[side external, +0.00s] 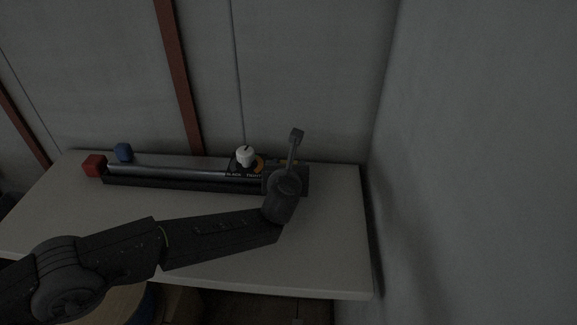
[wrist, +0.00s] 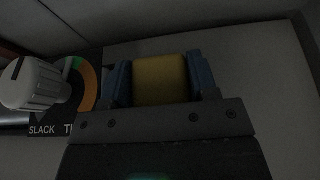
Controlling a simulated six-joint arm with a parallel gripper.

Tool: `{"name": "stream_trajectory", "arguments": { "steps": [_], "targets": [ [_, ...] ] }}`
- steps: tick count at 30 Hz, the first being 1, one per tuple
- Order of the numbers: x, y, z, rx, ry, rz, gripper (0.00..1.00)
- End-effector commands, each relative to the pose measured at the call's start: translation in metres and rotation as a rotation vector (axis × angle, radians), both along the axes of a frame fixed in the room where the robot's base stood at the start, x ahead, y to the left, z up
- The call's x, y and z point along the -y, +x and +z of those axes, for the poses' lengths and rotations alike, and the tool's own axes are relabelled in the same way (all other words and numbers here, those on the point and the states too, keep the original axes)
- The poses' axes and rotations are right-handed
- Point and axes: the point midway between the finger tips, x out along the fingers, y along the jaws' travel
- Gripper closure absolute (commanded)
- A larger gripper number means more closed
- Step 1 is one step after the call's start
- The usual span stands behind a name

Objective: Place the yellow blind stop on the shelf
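The yellow blind stop (wrist: 160,80) is a yellow block between the two blue fingers of my gripper (wrist: 160,82) in the wrist view. Both fingers press against its sides. In the side view my gripper (side external: 288,165) is at the right end of the dark rail, low over the pale surface; the block there is mostly hidden by my wrist. Whether the block touches the surface I cannot tell. The only shelf-like surface in view is the pale top (side external: 330,240) along the wall.
A long dark rail with a grey bar (side external: 180,165) lies along the back. A white knob (side external: 245,155) with a coloured dial and "SLACK" label is just left of my gripper. A red block (side external: 94,166) and a blue block (side external: 124,152) are at the far left. A wall stands at right.

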Motion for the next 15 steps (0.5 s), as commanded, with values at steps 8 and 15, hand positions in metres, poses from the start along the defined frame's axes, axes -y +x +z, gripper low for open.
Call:
{"name": "stream_trajectory", "arguments": {
  "steps": [8,15],
  "targets": [
    [-0.001,0.0,0.001,0.001,0.0,0.003,0.37],
    [-0.001,0.0,0.016,0.003,-0.001,0.004,0.37]
  ]
}}
